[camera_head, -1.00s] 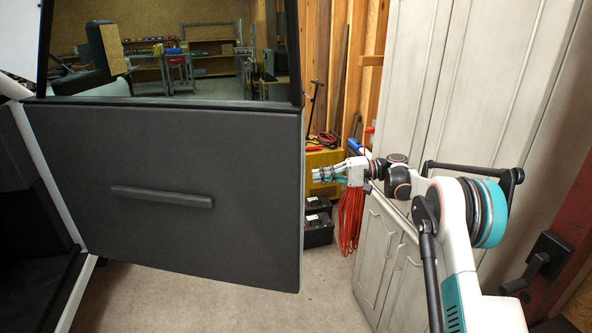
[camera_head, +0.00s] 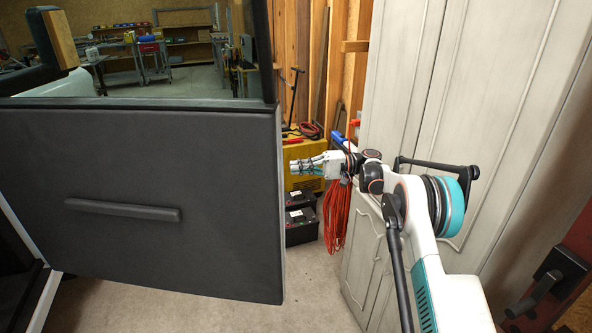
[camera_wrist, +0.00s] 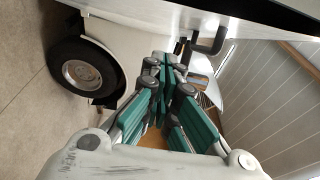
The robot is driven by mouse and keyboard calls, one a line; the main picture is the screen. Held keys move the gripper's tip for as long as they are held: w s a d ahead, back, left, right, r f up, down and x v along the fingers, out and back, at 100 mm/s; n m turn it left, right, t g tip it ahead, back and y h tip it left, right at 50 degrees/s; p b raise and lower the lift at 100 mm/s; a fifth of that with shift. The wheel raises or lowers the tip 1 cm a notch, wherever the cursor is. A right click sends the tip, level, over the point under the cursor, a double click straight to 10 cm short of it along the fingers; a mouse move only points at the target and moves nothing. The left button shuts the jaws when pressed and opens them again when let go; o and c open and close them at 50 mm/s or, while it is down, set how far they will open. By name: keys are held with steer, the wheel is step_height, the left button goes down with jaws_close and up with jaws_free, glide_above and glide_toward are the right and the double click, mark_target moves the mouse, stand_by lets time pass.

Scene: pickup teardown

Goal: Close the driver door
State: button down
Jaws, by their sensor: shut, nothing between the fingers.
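The driver door (camera_head: 150,260) stands open on the left of the head view, with its dark inner panel, grab bar and window frame facing me. The truck's door opening shows only in part at the far left. My gripper (camera_head: 295,166) is shut and empty, just right of the door's free edge, with a small gap in the picture; its depth relative to the door is hard to tell. In the wrist view, the closed green-padded fingers (camera_wrist: 168,68) point toward white truck bodywork. A black handle-like part (camera_wrist: 207,42) shows just beyond them.
A tall white cabinet (camera_head: 425,110) stands close behind and right of my arm. A yellow box (camera_head: 307,155), black batteries (camera_head: 300,222) and a hanging red cord (camera_head: 337,215) are beyond the gripper. A truck wheel (camera_wrist: 84,72) shows in the wrist view. Floor below is clear.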

steer(key=s+a+b, duration=0.3)
steer(key=s+a, duration=0.1)
steer(key=a, duration=0.4)
steer(key=shift+s+a, duration=0.15)
steer(key=shift+s, duration=0.1)
steer(key=shift+s, duration=0.15)
